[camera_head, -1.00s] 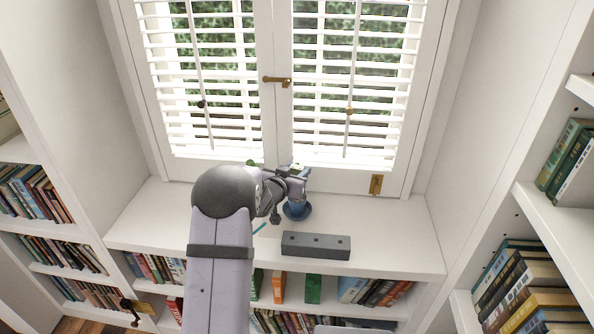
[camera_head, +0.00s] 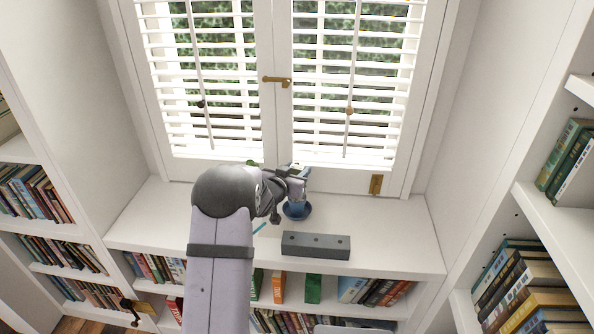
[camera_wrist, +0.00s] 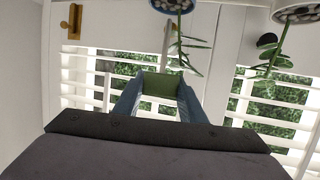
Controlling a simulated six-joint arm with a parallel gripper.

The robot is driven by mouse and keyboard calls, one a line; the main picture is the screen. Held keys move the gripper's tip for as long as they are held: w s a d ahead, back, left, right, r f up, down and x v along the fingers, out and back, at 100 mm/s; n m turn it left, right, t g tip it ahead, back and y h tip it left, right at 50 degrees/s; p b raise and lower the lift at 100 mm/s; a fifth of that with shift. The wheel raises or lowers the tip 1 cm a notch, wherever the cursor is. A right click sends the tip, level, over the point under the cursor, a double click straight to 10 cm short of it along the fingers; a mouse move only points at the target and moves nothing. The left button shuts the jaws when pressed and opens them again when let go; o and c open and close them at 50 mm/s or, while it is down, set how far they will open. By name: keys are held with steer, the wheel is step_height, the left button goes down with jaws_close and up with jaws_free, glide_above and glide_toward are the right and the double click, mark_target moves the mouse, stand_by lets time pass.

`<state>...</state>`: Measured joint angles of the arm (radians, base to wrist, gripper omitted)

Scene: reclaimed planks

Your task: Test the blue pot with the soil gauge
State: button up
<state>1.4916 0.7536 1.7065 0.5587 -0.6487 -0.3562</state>
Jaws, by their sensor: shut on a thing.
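The blue pot (camera_head: 297,210) stands on a blue saucer on the white sill, partly hidden by my gripper in the head view. In the wrist view the blue-rimmed pot (camera_wrist: 172,5) is cut off at the top edge, and its plant shows upside down. My gripper (camera_head: 296,182) is close above the pot in the head view. In the wrist view its two blue-grey fingers (camera_wrist: 158,95) are shut on a green thing (camera_wrist: 160,83), seemingly the soil gauge's body.
A grey block with holes (camera_head: 316,245) lies at the sill's front edge. A thin teal stick (camera_head: 260,228) lies left of the pot. A white pot with a plant (camera_wrist: 297,12) shows in the wrist view. Shuttered windows stand behind. The sill's right part is clear.

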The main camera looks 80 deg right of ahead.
steer(key=shift+f+b, duration=2.4)
steer(key=shift+f, duration=0.7)
stand_by(0.4)
steer(key=o, duration=1.2)
steer(key=shift+b+v, duration=0.3)
steer(key=shift+v, duration=3.4)
steer(key=shift+d+r, duration=0.1)
steer(key=shift+r, duration=0.1)
steer(key=shift+r+p, duration=3.8)
steer(key=shift+r, duration=0.55)
